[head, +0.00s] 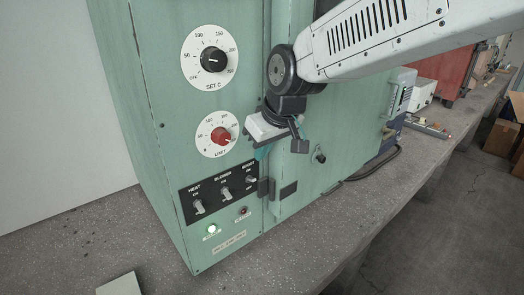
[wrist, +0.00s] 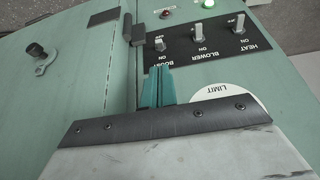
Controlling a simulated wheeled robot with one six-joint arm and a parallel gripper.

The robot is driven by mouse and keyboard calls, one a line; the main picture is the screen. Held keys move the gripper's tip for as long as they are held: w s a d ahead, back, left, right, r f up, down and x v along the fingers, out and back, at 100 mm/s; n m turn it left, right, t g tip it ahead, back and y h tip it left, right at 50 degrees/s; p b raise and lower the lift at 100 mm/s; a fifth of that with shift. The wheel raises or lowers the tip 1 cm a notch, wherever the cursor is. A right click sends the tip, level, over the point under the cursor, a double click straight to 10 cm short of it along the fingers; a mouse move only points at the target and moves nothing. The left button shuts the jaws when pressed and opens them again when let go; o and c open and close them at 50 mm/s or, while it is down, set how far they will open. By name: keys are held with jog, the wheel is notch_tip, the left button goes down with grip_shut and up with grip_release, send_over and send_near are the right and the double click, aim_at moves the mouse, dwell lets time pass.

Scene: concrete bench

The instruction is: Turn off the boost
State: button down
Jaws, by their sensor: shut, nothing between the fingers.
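The black switch panel (head: 222,188) sits low on the green cabinet and carries the HEAT, BLOWER and BOOST toggles in a row. The BOOST toggle (head: 250,179) is the rightmost in the head view; in the wrist view, which is upside down, the BOOST toggle (wrist: 160,44) is leftmost. Its lever position is too small to tell surely. My gripper (head: 261,156) is shut and empty, with teal fingers just above the BOOST end of the panel in the head view. In the wrist view the closed fingertips (wrist: 158,72) point at the BOOST label, apart from the toggle as seen.
The HEAT toggle (head: 199,207) and BLOWER toggle (head: 226,193) are close beside. The red LIMIT knob (head: 220,135) is above, and a dark latch (head: 265,190) juts out right of BOOST. A green lamp (head: 211,229) glows below. The bench front is mostly clear.

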aim_at(250, 178)
jog(key=x, duration=0.7)
jog(key=shift+f, duration=0.2)
jog(key=shift+s+a, duration=0.1)
